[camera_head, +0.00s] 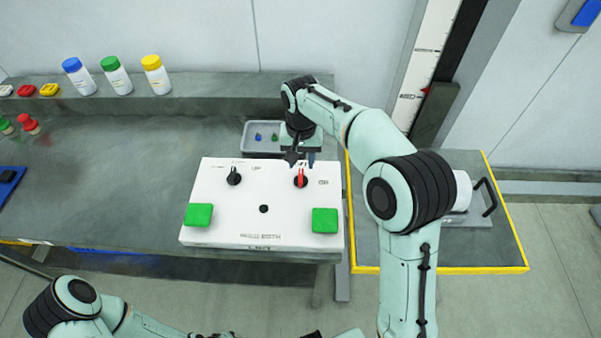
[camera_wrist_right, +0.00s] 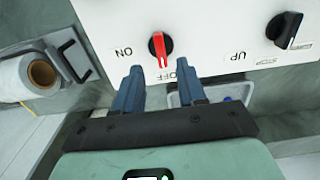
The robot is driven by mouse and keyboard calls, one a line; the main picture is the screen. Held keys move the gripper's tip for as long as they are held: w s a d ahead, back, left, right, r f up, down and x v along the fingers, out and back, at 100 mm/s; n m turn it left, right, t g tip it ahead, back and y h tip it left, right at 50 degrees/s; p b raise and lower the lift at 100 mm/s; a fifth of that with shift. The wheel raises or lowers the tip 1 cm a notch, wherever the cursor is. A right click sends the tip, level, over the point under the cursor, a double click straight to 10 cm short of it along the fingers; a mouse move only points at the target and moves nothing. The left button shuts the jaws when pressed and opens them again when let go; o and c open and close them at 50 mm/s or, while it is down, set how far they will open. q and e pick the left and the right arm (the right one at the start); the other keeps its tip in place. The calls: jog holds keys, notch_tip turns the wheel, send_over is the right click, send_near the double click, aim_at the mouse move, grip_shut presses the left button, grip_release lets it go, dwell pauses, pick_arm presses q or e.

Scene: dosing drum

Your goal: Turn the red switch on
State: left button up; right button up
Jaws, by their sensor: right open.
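The red switch (camera_head: 300,178) sits at the upper right of a white panel (camera_head: 262,220). In the right wrist view the red switch (camera_wrist_right: 160,46) has its handle toward the OFF label (camera_wrist_right: 168,76), with the ON label (camera_wrist_right: 124,52) to the left. My right gripper (camera_head: 301,159) hangs at the panel's back edge, just behind the switch. Its two blue fingers (camera_wrist_right: 160,66) are open and empty; the switch shows just beyond the gap between them, with no clear contact. My left arm shows at the bottom left of the head view, but its fingers are out of view.
The panel also carries a black UP switch (camera_head: 234,177) and two green buttons, left (camera_head: 199,215) and right (camera_head: 325,220). A grey tray (camera_head: 256,147) with small items stands behind it. Bottles (camera_head: 116,76) stand on the back ledge. The bench left of the panel is mostly clear.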

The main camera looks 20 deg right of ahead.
aim_at(301, 175)
notch_tip(301, 175, down, 6)
jog(key=shift+w+f, duration=0.1)
grip_shut()
